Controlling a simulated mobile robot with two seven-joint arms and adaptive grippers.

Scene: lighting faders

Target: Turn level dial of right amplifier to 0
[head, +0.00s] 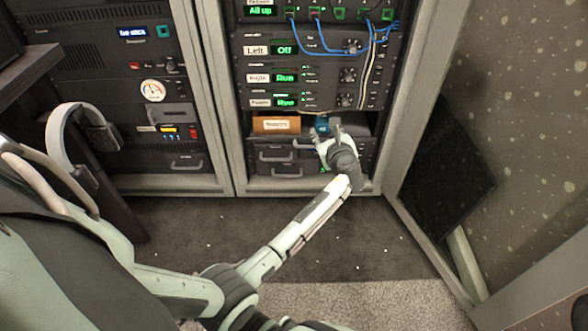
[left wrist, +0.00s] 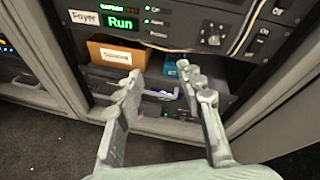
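The right amplifier (head: 300,76) is a dark rack panel with a label that seems to read Right and a green Run display. Its level dial (head: 347,75) is a dark round knob at the panel's right; its setting is too small to read. My left gripper (head: 327,138) is in front of the open shelf, below the amplifiers. In the left wrist view my left gripper (left wrist: 162,85) is open, with its two fingers apart and nothing between them. The right amplifier is not seen in that view. My right gripper is not in view.
The left amplifier (head: 285,49) reads Off, above. The Foyer amplifier (head: 285,101) reads Run, below; its knob (left wrist: 213,38) shows near the gripper. Blue cables (head: 325,50) and pale cables hang at the right. A cardboard box (head: 276,124) sits on the shelf. A headset (head: 75,125) hangs left.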

